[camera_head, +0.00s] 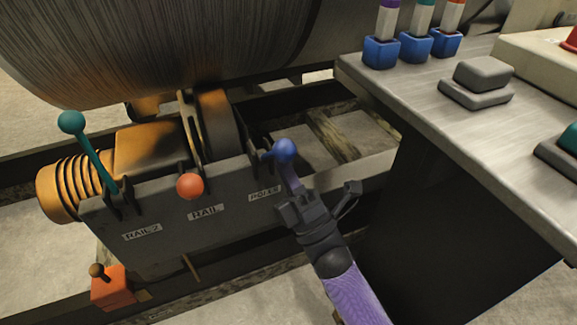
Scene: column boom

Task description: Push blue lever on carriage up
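The carriage's dark lever panel (165,235) stands at left centre below a large grey drum. At its right end is the blue lever (286,150), whose round knob points toward me, with its short shaft running down behind my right gripper. My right gripper (298,198) comes in from the lower right on a purple arm section. It is right at the blue lever, just below the knob, and overlaps the shaft. I cannot tell whether it touches or grips the shaft. My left gripper is not in view.
A teal lever (72,122) stands upright at the panel's left, and an orange-red knob (190,186) points toward me in the middle. A grey console (425,95) with blue-based switches (381,52) lies at right. An orange box (110,288) with a small lever sits lower left.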

